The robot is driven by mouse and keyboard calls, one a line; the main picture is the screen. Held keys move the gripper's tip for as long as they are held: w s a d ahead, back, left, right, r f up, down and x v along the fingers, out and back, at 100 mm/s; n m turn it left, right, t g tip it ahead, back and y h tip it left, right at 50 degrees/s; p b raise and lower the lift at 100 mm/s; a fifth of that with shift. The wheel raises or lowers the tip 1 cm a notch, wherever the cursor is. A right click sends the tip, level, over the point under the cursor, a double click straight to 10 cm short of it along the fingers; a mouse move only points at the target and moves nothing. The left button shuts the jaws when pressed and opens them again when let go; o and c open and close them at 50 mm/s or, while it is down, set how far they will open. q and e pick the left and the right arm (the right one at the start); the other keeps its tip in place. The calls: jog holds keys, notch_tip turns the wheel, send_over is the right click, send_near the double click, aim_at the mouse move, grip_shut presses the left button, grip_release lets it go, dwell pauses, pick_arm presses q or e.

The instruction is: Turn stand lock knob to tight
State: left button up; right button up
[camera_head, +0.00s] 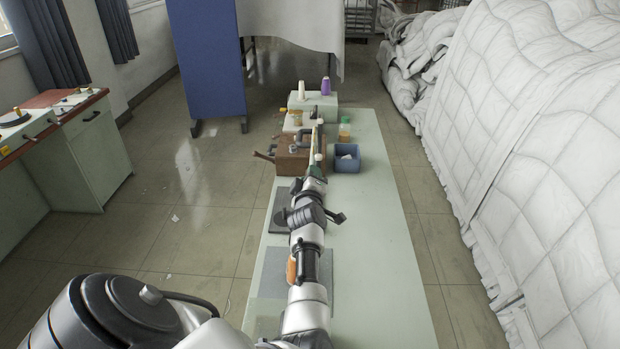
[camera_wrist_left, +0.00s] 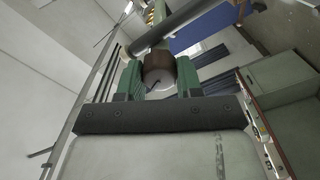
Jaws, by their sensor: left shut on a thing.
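My left gripper (camera_head: 316,170), with green fingers, is at the near side of the brown wooden box (camera_head: 291,159) on the long pale green table (camera_head: 385,262). In the left wrist view, its fingers (camera_wrist_left: 160,82) are shut on a round knob (camera_wrist_left: 158,72) with a pale face and a dark brown part behind it. In the head view the knob is hidden or too small to make out. I cannot read any tight mark. My right gripper is not in view.
A blue bin (camera_head: 347,160) stands just right of the gripper, with an amber bottle (camera_head: 345,128) behind it. White and purple spools (camera_head: 325,86) stand at the far end. White quilted duvets (camera_head: 545,150) are heaped at the right. The table's right side is clear.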

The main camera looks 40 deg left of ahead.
pick_arm(q)
jog(key=shift+w+r+n, duration=0.1)
jog(key=shift+r+n, duration=0.05)
jog(key=shift+n, duration=0.8)
jog(key=shift+r+n, duration=0.1)
jog(key=shift+n, duration=0.85)
jog(key=o, duration=0.9)
jog(key=shift+w+f, duration=0.25)
jog(key=shift+s+d, duration=0.1)
jog(key=shift+s, duration=0.1)
